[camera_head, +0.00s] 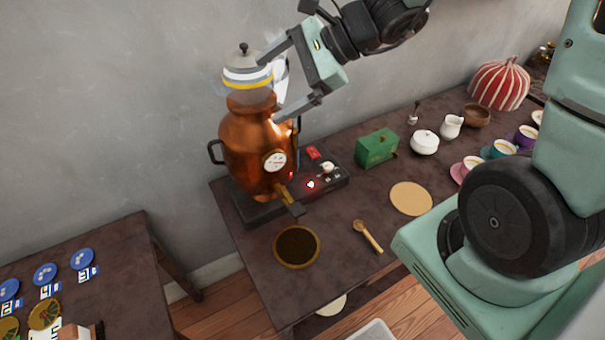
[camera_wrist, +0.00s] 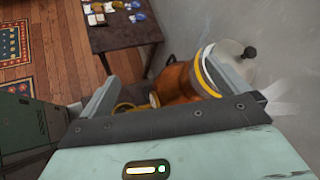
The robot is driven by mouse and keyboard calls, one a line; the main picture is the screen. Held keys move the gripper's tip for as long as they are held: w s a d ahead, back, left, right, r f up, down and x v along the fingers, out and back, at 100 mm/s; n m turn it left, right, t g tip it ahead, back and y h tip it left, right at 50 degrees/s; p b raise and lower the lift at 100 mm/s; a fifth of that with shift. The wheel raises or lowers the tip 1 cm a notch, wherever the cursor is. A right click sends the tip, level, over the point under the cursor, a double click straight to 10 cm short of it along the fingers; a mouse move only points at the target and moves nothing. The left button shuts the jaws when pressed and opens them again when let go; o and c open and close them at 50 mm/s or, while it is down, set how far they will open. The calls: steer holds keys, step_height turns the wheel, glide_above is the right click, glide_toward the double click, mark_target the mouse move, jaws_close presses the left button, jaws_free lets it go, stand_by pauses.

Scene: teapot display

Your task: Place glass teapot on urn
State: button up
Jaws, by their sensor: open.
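The copper urn (camera_head: 258,145) stands upright on a black base at the back of the table, with a gauge on its front and a spigot below. The glass teapot (camera_head: 248,78) sits on top of the urn; it has white and yellow bands and a grey lid with a dark knob. In the wrist view the teapot (camera_wrist: 212,72) is above the copper urn (camera_wrist: 178,84). My gripper (camera_head: 268,85) is open at the right side of the teapot, with its fingers apart near the handle. I cannot tell whether a finger touches the teapot.
A green box (camera_head: 377,148), a white sugar bowl (camera_head: 424,143), a creamer (camera_head: 450,126) and cups stand to the right. A round mat (camera_head: 410,198), a wooden spoon (camera_head: 368,237) and a round dark-filled dish (camera_head: 297,247) lie in front. The wall is close behind the urn.

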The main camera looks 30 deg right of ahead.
steer(key=s+a+f+n+g+h, duration=0.2)
steer(key=s+a+n+h, duration=0.1)
steer(key=s+n, duration=0.7)
steer(key=s+a+f+n+g+h, duration=0.2)
steer(key=s+n+h, duration=0.4)
steer(key=s+n, duration=0.4)
steer(key=a+n+g, duration=0.1)
steer(key=a+n, duration=0.1)
steer(key=n, duration=0.3)
steer(key=shift+n+g, duration=0.3)
steer(key=shift+n, duration=0.1)
steer(key=shift+s+f, duration=0.1)
step_height(320, 180, down, 4)
steer(key=b, duration=0.4)
steer(key=shift+f, duration=0.15)
